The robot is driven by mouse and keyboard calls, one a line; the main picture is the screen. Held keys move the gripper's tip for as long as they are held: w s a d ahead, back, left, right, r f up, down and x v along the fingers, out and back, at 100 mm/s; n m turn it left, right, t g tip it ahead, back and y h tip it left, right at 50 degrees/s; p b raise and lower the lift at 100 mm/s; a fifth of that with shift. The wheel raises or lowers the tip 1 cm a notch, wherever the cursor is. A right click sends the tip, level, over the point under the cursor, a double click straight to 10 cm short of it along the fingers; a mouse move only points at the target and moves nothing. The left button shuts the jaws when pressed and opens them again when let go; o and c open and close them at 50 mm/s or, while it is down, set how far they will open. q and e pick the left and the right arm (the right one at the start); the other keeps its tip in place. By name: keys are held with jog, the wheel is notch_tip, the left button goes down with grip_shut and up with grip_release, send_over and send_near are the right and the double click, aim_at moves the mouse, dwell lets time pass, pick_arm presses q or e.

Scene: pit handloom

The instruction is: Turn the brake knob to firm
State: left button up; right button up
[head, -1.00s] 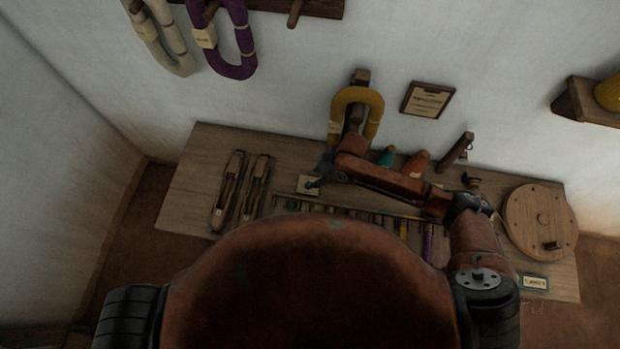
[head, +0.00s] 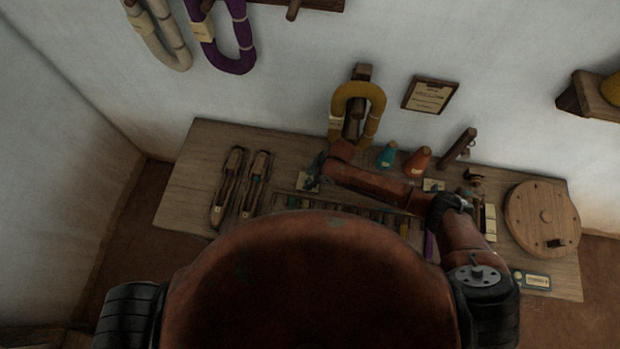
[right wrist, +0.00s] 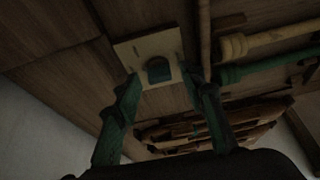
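In the head view the plate (head: 308,184) lies on the table, partly hidden by my gripper. My right gripper (head: 317,166) is just above and beside it. In the right wrist view its two green fingers (right wrist: 161,80) are spread, one on each side of the teal piece, with nothing clearly held. My left gripper is out of view.
Two wooden shuttles (head: 228,187) lie to the left. A teal cone (head: 387,154), an orange cone (head: 417,161) and an upright wooden post (head: 458,147) stand behind my right arm. A round wooden disc (head: 525,212) is at the right.

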grip_shut()
dwell(0.3)
jog(key=shift+s+r+m+p, duration=0.15)
jog(key=shift+m+p, duration=0.15)
jog(key=shift+p, duration=0.2)
jog(key=m+t+p, duration=0.1)
jog(key=m+p, duration=0.1)
jog(key=p, duration=0.1)
jog(key=m+t+p, duration=0.1)
jog(key=m+p, duration=0.2)
jog(key=p, duration=0.1)
jog(key=shift+s+a+r+h, duration=0.1)
jog(key=shift+s+a+h, duration=0.1)
jog(key=shift+h, duration=0.2)
jog(key=m+h+p, duration=0.1)
jog(key=m, duration=0.2)
jog(key=shift+t+p, duration=0.35)
jog(key=shift+t, duration=0.05)
jog(key=shift+f+m+t+h+p, duration=0.2)
jog(key=shift+m+t+h+p, duration=0.3)
jog(key=shift+m, duration=1.2)
jog(key=shift+w, duration=0.1)
